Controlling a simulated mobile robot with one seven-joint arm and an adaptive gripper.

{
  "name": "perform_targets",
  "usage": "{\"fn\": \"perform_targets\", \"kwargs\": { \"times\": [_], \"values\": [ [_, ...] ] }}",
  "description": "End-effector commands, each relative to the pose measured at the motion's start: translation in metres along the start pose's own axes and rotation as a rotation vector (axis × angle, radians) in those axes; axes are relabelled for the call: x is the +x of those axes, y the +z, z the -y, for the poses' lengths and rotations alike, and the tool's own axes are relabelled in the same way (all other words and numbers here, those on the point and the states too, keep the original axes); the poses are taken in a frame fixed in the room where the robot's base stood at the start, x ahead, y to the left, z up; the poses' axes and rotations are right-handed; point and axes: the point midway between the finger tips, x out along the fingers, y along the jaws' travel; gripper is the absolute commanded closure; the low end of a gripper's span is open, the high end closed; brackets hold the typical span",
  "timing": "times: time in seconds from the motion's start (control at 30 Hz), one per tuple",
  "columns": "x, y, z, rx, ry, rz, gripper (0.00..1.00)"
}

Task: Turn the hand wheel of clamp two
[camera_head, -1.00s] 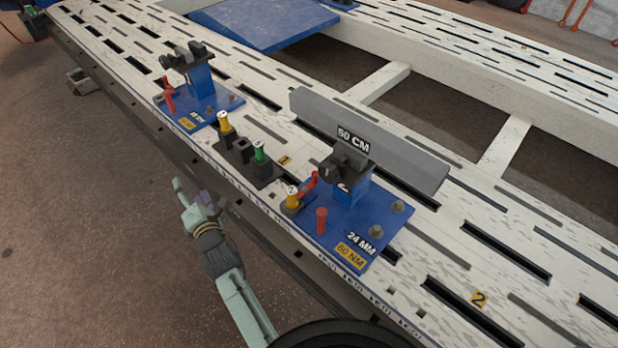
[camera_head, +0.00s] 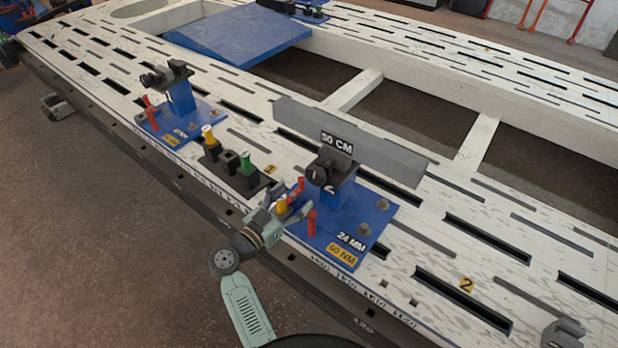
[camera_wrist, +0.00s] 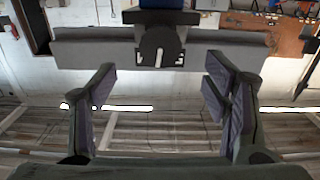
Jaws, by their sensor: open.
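Clamp two (camera_head: 336,190), marked 2, stands on a blue base plate (camera_head: 325,236) and holds a long grey bar (camera_head: 385,158). Its dark round hand wheel (camera_head: 318,175) faces the bench's front edge. My gripper (camera_head: 272,198) is open and empty, in front of the clamp and lower left of the wheel, apart from it. In the wrist view, my open fingers (camera_wrist: 160,95) frame a clear gap. Beyond it are the grey bar (camera_wrist: 90,48) and a dark rounded part (camera_wrist: 158,45), seemingly the wheel, under a blue post, upside down.
Left are a black holder with a green-topped piece (camera_head: 247,164) and a yellow-topped one (camera_head: 208,135), then another blue clamp (camera_head: 180,98). The slotted bench (camera_head: 440,255) is mostly clear to the right.

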Motion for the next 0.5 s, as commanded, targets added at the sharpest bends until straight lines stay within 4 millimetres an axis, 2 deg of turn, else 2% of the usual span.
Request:
{"fn": "perform_targets", "kwargs": {
  "times": [0.3, 0.5],
  "values": [
    [0.057, -0.002, 0.0, 0.0, 0.003, -0.003, 0.31],
    [0.088, -0.003, 0.001, 0.001, 0.0, -0.004, 0.31]
  ]
}}
